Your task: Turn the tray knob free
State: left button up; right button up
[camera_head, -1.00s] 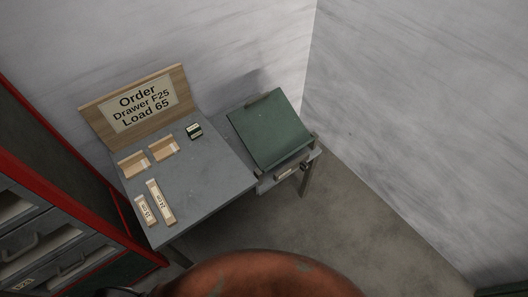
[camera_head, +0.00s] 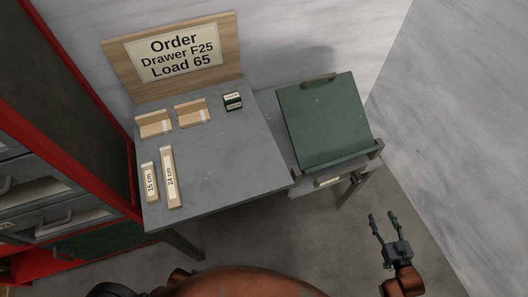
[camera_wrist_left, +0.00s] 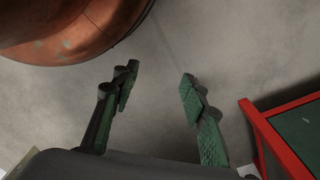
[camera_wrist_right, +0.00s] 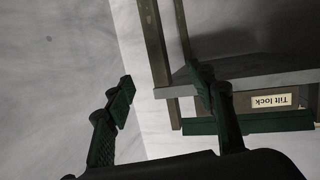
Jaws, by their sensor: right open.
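The green tray (camera_head: 325,122) sits tilted on its stand right of the table. Under its front edge is a small pale label (camera_head: 328,181), reading "Tilt lock" upside down in the right wrist view (camera_wrist_right: 271,101). A small dark knob-like part (camera_head: 355,178) shows at the stand's front right; its details are too small to tell. My right gripper (camera_head: 382,216) is open and empty, below and right of that part, apart from the stand. In the right wrist view its right finger overlaps the stand's edge. My left gripper (camera_wrist_left: 158,88) is open and empty above the floor.
The grey table (camera_head: 235,160) holds wooden blocks labelled 15 cm (camera_head: 150,183) and 24 cm (camera_head: 171,178), two small wooden holders and a dark box (camera_head: 233,101). An order sign (camera_head: 175,55) stands behind. A red drawer cabinet (camera_head: 75,105) is left; a wall is right.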

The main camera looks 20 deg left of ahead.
aim_at(359, 182)
pick_arm(q)
notch_tip(359, 182, up, 10)
jog(key=b, duration=0.5)
pick_arm(e)
jog(key=w+a+r+y, duration=0.1)
jog(key=a+r, duration=0.2)
jog(key=a, duration=0.1)
jog(key=w+a+r+n+y, duration=0.1)
jog(key=w+a+r+y, duration=0.1)
jog(key=a+r, duration=0.1)
jog(key=w+a+r+n+y, duration=0.1)
jog(key=a+r+y, duration=0.1)
jog(key=a+r, duration=0.2)
jog(key=shift+w+a+r, duration=0.1)
jog(key=shift+w+a, duration=0.05)
jog(key=shift+a, duration=0.2)
jog(key=b+x, duration=0.2)
jog(key=x, duration=0.2)
jog(key=shift+w, duration=0.2)
pick_arm(q)
jog(key=w+d+f+t+h, duration=0.1)
jog(key=w+d+f, duration=0.2)
jog(key=w+f, duration=0.1)
jog(key=shift+f, duration=0.15)
pick_arm(e)
jog(key=shift+w+a+r, duration=0.15)
jog(key=shift+w+a, duration=0.1)
jog(key=shift+w, duration=0.05)
